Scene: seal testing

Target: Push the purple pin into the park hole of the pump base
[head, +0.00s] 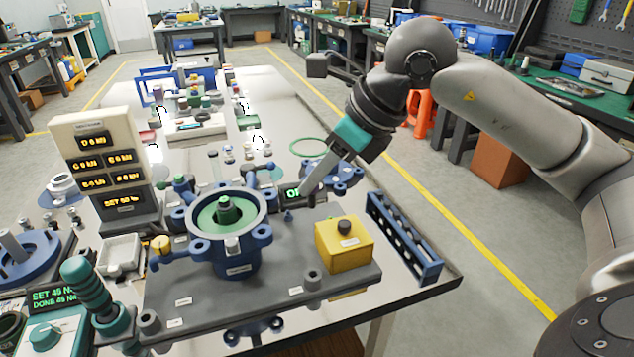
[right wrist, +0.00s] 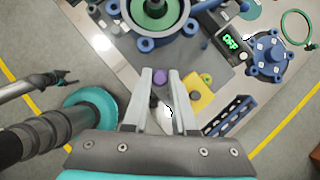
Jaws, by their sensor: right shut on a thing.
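The pump base (head: 225,298) is a grey plate on the bench, carrying a blue round pump housing (head: 237,262) with a green centre. My right gripper (head: 306,200) reaches down over the plate, right of the housing and behind the yellow block. In the right wrist view the purple pin (right wrist: 159,77) shows between the fingertips of the right gripper, which is shut on it. In the head view I cannot make out the pin clearly. A dark short bushing (head: 313,279) stands near the plate's front edge. I cannot tell which hole is the park hole.
A yellow block (head: 344,246) with a black knob stands on the plate's right part. A blue slotted rack (head: 402,238) stands right of the plate. A small green-lit display (head: 293,193) is close behind the gripper. A cream readout tower (head: 97,150) stands at left.

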